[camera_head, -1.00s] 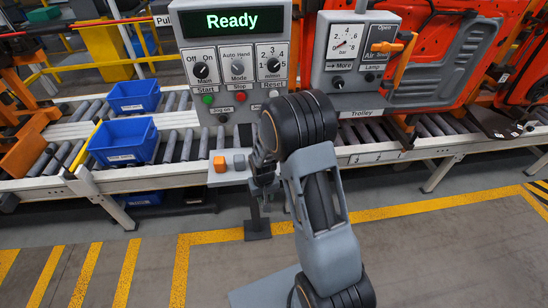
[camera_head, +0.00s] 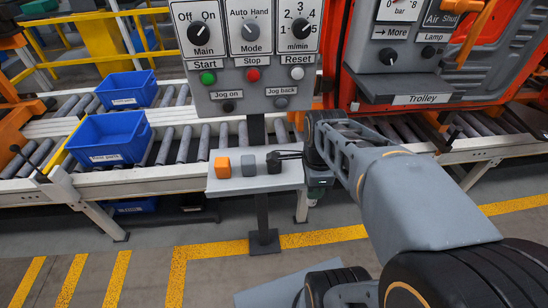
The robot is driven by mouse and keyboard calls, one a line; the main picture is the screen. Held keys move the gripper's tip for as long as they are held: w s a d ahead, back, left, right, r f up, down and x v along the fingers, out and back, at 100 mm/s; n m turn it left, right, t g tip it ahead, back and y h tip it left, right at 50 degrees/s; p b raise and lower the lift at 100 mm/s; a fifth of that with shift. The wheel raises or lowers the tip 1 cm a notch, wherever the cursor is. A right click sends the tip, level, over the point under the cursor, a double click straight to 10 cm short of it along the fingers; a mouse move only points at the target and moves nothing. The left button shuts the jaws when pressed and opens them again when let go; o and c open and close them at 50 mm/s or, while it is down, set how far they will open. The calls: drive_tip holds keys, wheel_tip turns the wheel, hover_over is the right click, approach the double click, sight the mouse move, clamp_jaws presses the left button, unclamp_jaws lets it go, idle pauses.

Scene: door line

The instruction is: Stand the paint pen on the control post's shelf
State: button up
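The control post's shelf (camera_head: 236,186) is a small light grey plate below the button panel (camera_head: 250,50). An orange block (camera_head: 222,167) and a grey block (camera_head: 248,166) stand on its left and middle. My gripper (camera_head: 281,159) is at the shelf's right end, seen from the side. A small dark piece (camera_head: 273,163) shows at its fingertips; I cannot tell whether it is a separate thing or part of the fingers. I cannot make out the paint pen in this view. The finger opening is too small and dark to judge.
A roller conveyor (camera_head: 180,142) with two blue bins (camera_head: 108,138) runs behind the shelf. The trolley panel (camera_head: 412,50) and an orange car body (camera_head: 500,60) stand at the right.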

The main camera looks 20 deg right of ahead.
drive_tip(key=shift+w+d+f+p, duration=0.55)
drive_tip(key=shift+w+d+f, duration=0.05)
drive_tip(key=shift+w, duration=2.15)
drive_tip(key=shift+w+d+f+p, duration=0.5)
drive_tip(key=shift+w+d+f, duration=0.1)
drive_tip(key=shift+w, duration=2.15)
drive_tip(key=shift+w+d+f+p, duration=0.55)
drive_tip(key=shift+w+d, duration=0.05)
drive_tip(key=shift+w, duration=2.15)
drive_tip(key=shift+f, duration=0.2)
drive_tip(key=o, duration=0.9)
drive_tip(key=shift+r, duration=3.4)
drive_tip(key=shift+s+a+r+n+t, duration=0.2)
drive_tip(key=shift+s+a+n+t, duration=0.45)
drive_tip(key=shift+s+a+n, duration=1.7)
drive_tip(key=shift+s+a+r+n+t, duration=0.25)
drive_tip(key=shift+s+a+n+t, duration=0.5)
drive_tip(key=shift+s+n, duration=3.15)
drive_tip(key=shift+s+a+r+n+t, duration=0.2)
drive_tip(key=shift+s+a+n+t, duration=0.4)
drive_tip(key=shift+s+a+n, duration=2.45)
